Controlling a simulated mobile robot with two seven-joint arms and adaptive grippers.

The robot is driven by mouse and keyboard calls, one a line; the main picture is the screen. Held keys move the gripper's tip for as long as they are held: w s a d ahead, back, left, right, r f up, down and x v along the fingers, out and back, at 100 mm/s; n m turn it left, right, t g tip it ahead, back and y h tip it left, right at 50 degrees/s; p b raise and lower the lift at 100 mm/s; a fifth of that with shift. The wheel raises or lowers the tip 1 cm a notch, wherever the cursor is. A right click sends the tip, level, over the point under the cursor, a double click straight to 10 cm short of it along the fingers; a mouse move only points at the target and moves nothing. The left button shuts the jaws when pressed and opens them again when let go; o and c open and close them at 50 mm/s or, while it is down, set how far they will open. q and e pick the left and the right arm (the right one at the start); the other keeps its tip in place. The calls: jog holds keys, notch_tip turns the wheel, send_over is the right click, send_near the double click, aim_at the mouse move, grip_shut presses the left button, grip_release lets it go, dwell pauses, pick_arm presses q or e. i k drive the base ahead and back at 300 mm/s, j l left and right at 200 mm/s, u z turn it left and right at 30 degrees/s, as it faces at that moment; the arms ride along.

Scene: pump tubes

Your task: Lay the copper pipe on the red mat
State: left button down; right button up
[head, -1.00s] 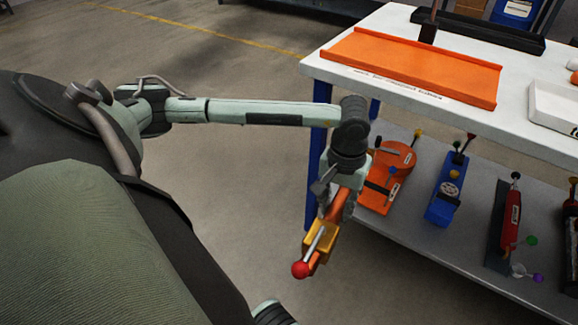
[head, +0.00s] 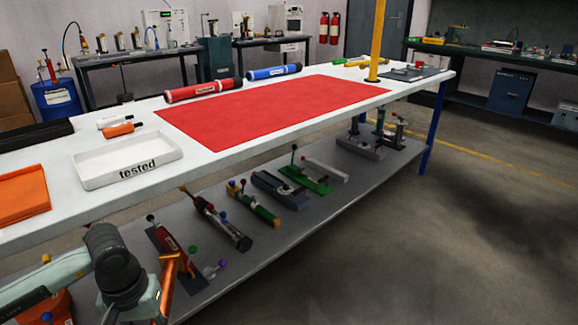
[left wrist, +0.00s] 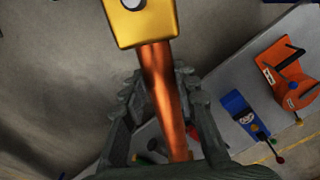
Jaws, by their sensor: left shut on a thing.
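The red mat (head: 270,110) lies flat on the white tabletop in the head view, with its middle bare. My left gripper (left wrist: 162,98) is shut around the copper pipe (left wrist: 160,82). A yellow block (left wrist: 142,20) is at the pipe's far end in the left wrist view. In the head view, part of the copper pipe (head: 169,280) shows at the lower left, beside my dark wrist, in front of the table and below its top. The rest of it is cut off or hidden. My right gripper is not in view.
A white "tested" tray (head: 128,160) stands left of the mat, with an orange tray (head: 22,198) further left. A red tube (head: 203,91) and a blue tube (head: 273,72) lie behind the mat. A yellow post (head: 378,40) rises at its right. Several pumps fill the lower shelf (head: 290,225).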

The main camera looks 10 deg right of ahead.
aim_at(305, 102)
jog(key=i+l+z, duration=0.15)
jog(key=l+z, duration=0.2)
jog(key=i+l+z, duration=0.2)
jog(key=l+z, duration=0.15)
jog(key=i+l+z, duration=0.25)
jog(key=i+l, duration=0.4)
jog(key=l, duration=0.15)
